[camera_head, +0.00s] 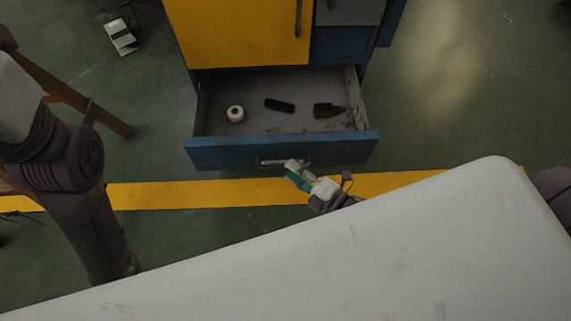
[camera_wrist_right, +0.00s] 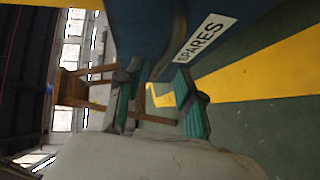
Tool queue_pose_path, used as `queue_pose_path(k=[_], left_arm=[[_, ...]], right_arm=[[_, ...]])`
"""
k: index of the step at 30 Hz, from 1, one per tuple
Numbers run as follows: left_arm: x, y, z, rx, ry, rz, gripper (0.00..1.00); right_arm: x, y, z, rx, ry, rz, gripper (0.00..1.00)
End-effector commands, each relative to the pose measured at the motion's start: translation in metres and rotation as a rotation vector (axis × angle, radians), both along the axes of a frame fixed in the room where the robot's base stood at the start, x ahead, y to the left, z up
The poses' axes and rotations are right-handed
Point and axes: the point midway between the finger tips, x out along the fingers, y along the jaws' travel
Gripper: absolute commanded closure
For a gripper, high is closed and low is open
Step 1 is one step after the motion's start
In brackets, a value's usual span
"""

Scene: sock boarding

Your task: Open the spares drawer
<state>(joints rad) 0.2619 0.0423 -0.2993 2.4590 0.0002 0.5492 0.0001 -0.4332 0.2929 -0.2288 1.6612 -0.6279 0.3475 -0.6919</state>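The spares drawer (camera_head: 215,154) is blue-fronted and stands pulled out from the cabinet, its inside showing in the head view. Its pale bar handle (camera_head: 270,162) is at the middle of the front. My right gripper (camera_head: 292,170) is at the right end of this handle. In the right wrist view, its two teal-padded fingers (camera_wrist_right: 160,103) are apart with a visible gap, close to the blue drawer front (camera_wrist_right: 150,25) and its SPARES label (camera_wrist_right: 205,37). Whether the fingers touch the handle is unclear. My left arm shows at the left, but its gripper is hidden.
The cabinet's yellow door (camera_head: 235,35) is above. A pale surface (camera_head: 380,255) fills the foreground. A wooden stand (camera_head: 70,97) is at left.

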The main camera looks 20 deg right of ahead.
Motion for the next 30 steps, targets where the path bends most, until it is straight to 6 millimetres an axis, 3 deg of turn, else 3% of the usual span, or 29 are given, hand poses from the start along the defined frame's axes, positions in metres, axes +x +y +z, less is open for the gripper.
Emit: queue_pose_path(k=[6, 12, 30], left_arm=[[0.0, 0.0, 0.0, 0.0, -0.001, 0.0, 0.6], [0.0, 0.0, 0.0, 0.0, -0.001, 0.0, 0.6], [0.0, 0.0, 0.0, 0.0, -0.001, -0.001, 0.6]], right_arm=[[-0.042, -0.024, 0.006, 0.0, 0.005, -0.001, 0.63], [-0.065, -0.036, 0.01, 0.001, 0.002, 0.0, 0.63], [-0.07, -0.04, 0.012, 0.001, 0.0, 0.0, 0.63]])
